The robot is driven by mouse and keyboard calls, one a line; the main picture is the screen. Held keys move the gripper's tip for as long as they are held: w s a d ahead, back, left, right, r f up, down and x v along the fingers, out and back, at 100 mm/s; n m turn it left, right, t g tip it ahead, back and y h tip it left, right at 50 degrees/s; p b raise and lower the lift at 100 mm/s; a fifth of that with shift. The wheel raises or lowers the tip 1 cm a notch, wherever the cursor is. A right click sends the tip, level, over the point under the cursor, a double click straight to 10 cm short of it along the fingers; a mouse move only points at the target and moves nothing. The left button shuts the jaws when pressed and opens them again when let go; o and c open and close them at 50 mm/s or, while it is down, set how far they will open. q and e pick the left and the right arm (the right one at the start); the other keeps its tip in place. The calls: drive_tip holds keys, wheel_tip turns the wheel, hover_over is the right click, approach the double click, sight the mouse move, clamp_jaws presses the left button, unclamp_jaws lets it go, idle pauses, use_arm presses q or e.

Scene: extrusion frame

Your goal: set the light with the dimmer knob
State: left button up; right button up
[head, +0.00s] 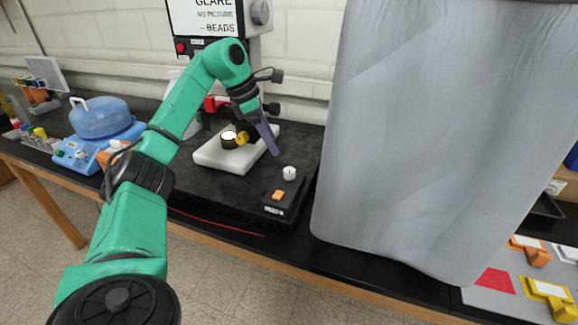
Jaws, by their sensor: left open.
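The dimmer knob (290,173) is a small white knob on a black control strip at the front right of a dark base. An orange switch (278,195) sits in front of it on the same strip. My left gripper (268,142) is above the base, up and left of the knob and apart from it. Its purple finger points down; it is open with nothing seen in it. A bright white round spot (228,136), perhaps the light, shows on a dark part above a white slab (218,157). My right gripper is out of view.
A screen (205,17) reading "GLARE NO PICTURE – BEADS" stands behind. A large grey sheet (420,140) hangs close on the right of the base. Orange and yellow parts (548,292) lie at lower right.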

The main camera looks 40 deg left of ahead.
use_arm(q)
hover_over(289, 170)
drive_tip(key=s+a, duration=0.2)
drive_tip(key=f, duration=0.4)
drive_tip(key=shift+s+d+f, duration=0.2)
drive_tip(key=shift+f, duration=0.2)
drive_tip(key=x, duration=0.2)
drive_tip(key=w+x, duration=0.1)
drive_tip(key=x, duration=0.2)
drive_tip(key=shift+a+p, duration=0.1)
drive_tip(key=shift+p, duration=0.25)
drive_tip(key=shift+f, duration=0.15)
drive_tip(key=shift+s, duration=0.2)
drive_tip(key=shift+c, duration=1.3)
drive_tip(key=shift+w, duration=0.1)
clamp_jaws()
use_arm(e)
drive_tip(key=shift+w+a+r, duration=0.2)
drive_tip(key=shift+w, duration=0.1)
